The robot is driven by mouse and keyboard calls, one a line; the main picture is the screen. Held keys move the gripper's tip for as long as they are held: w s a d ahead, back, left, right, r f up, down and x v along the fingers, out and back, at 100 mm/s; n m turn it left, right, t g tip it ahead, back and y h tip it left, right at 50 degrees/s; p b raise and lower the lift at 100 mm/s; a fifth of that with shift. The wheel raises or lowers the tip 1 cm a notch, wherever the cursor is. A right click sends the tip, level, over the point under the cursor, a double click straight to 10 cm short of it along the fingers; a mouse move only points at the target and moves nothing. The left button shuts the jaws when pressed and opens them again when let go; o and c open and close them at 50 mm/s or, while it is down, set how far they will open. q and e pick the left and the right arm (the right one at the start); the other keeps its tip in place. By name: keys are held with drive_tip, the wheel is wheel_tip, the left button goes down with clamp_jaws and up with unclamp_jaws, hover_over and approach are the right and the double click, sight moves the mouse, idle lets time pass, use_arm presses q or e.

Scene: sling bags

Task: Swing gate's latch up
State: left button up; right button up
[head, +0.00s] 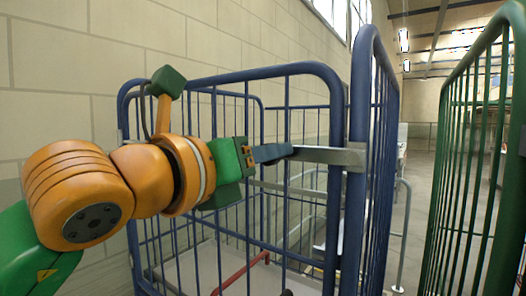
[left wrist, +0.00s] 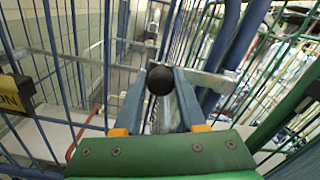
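The gate latch (head: 325,155) is a flat grey metal bar. It lies roughly level in the head view and runs left from a bracket on the blue gate post. My left gripper (head: 272,153) reaches in from the left, and its blue-grey fingers meet the bar's left end. In the left wrist view, a round black knob (left wrist: 160,80) sits between the two fingertips of my left gripper (left wrist: 163,77). Whether the fingers press on it or only stand around it cannot be told. My right gripper is not in view.
The blue cage trolley (head: 240,75) stands around and behind the latch, with a pale floor panel and a red bar inside. A green cage (head: 470,150) stands at the right. A brick wall (head: 60,70) is close on the left. An aisle lies between the cages.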

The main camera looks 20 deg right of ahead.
use_arm(q)
clamp_jaws()
idle(1.1)
